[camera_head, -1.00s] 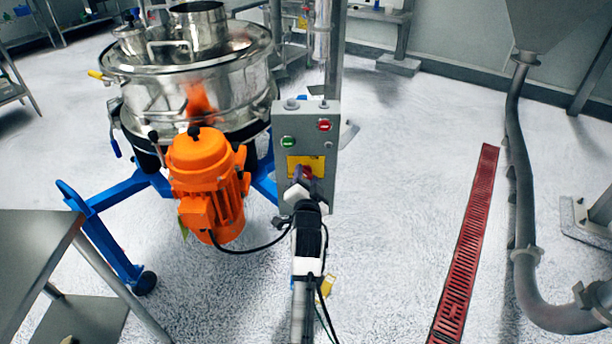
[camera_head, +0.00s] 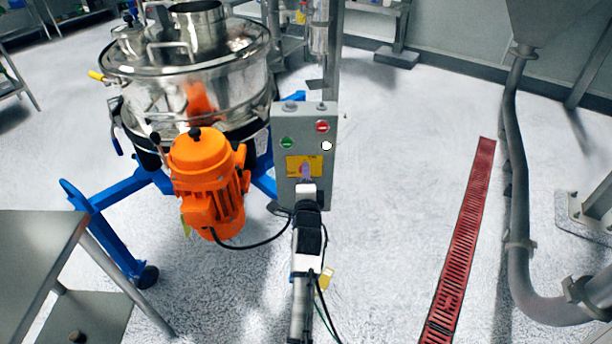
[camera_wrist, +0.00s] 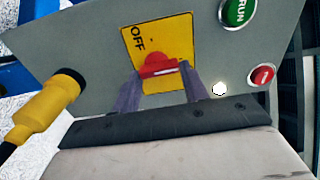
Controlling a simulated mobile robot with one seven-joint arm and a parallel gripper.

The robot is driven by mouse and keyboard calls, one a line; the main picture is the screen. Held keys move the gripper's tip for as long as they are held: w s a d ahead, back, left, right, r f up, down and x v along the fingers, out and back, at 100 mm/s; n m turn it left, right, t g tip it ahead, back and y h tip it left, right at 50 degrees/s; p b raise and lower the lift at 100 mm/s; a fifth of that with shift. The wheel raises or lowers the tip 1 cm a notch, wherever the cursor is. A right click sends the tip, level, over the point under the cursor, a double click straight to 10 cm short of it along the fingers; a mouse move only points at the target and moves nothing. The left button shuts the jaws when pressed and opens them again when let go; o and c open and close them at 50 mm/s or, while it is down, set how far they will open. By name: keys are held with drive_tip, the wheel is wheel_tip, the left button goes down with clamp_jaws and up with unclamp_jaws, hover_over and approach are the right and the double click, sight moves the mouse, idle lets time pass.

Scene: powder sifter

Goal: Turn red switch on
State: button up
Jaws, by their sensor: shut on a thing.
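The red switch (camera_wrist: 160,64) sits on a yellow plate (camera_wrist: 158,36) marked OFF, on the grey control box (camera_head: 320,193). In the wrist view my gripper (camera_wrist: 160,82) has its two purple fingers on either side of the switch handle, shut on it. In the head view my gripper (camera_head: 305,173) covers the switch in front of the lower part of the box. A small round lamp (camera_head: 326,146) on the box is bright white, and it also shows in the wrist view (camera_wrist: 220,89).
A green RUN button (camera_wrist: 238,10) and a red button (camera_wrist: 262,75) are above the plate on the box. A yellow plug (camera_wrist: 48,105) is beside it. An orange motor (camera_head: 205,175) and steel sifter (camera_head: 190,85) stand left.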

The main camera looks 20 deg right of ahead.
idle(0.4)
drive_tip(key=o, duration=1)
drive_tip(key=shift+s, duration=0.1)
